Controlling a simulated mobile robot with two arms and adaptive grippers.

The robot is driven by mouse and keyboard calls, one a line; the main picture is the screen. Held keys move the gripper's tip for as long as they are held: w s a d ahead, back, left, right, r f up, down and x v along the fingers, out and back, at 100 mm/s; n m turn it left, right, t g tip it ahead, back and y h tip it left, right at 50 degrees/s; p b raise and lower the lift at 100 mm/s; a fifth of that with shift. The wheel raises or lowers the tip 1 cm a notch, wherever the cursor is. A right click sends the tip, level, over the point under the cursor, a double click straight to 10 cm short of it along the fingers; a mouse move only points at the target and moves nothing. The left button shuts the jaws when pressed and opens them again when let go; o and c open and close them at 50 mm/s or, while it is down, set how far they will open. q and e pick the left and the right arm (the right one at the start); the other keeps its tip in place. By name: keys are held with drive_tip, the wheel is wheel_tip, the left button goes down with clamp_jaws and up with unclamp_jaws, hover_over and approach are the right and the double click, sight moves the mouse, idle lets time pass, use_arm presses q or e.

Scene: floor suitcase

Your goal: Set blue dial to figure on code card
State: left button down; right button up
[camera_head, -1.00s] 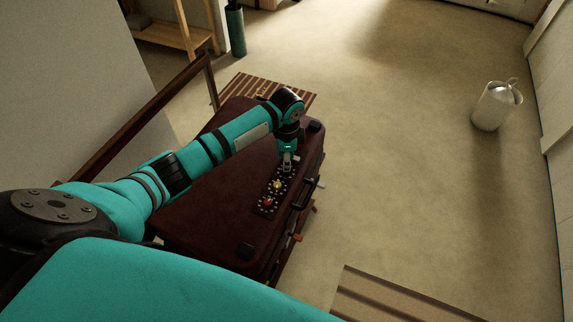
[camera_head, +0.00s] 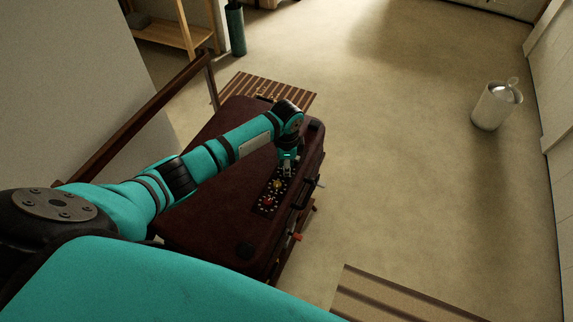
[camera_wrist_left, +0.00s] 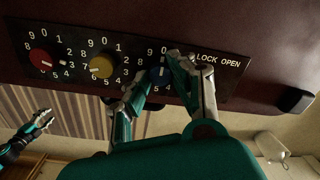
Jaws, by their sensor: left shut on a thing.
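The blue dial (camera_wrist_left: 158,76) is on the black dial plate of the suitcase, beside the "LOCK OPEN" lettering. My left gripper (camera_wrist_left: 168,72) is shut on it, with a finger on either side. The fingers hide part of the dial and its ring of figures, so I cannot tell which figure it points to. The yellow dial (camera_wrist_left: 101,67) and red dial (camera_wrist_left: 41,58) sit to its left. In the head view my left gripper (camera_head: 286,168) comes down on the plate's far end. My right gripper (camera_wrist_left: 44,118) shows at the wrist view's left edge, apparently open and empty. I see no code card.
The dark red suitcase (camera_head: 205,205) lies on a slatted rack (camera_head: 300,97). Its handle (camera_head: 301,191) and an orange-tipped lever (camera_head: 297,237) are on the right side. A wooden rail (camera_head: 150,110) stands at left. A white canister (camera_head: 492,106) stands at right on open floor.

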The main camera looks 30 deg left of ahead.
use_arm(q)
drive_tip(key=n+p, duration=0.2)
drive_tip(key=p, duration=0.1)
drive_tip(key=shift+r+n, duration=0.25)
drive_tip(key=shift+n, duration=0.05)
drive_tip(key=shift+n+p, duration=0.8)
drive_tip(key=shift+n, duration=0.2)
drive_tip(key=shift+w+f+n+p, duration=0.15)
drive_tip(key=shift+n+p, duration=0.55)
drive_tip(key=shift+n, duration=0.5)
drive_tip(key=c, duration=1.4)
unclamp_jaws()
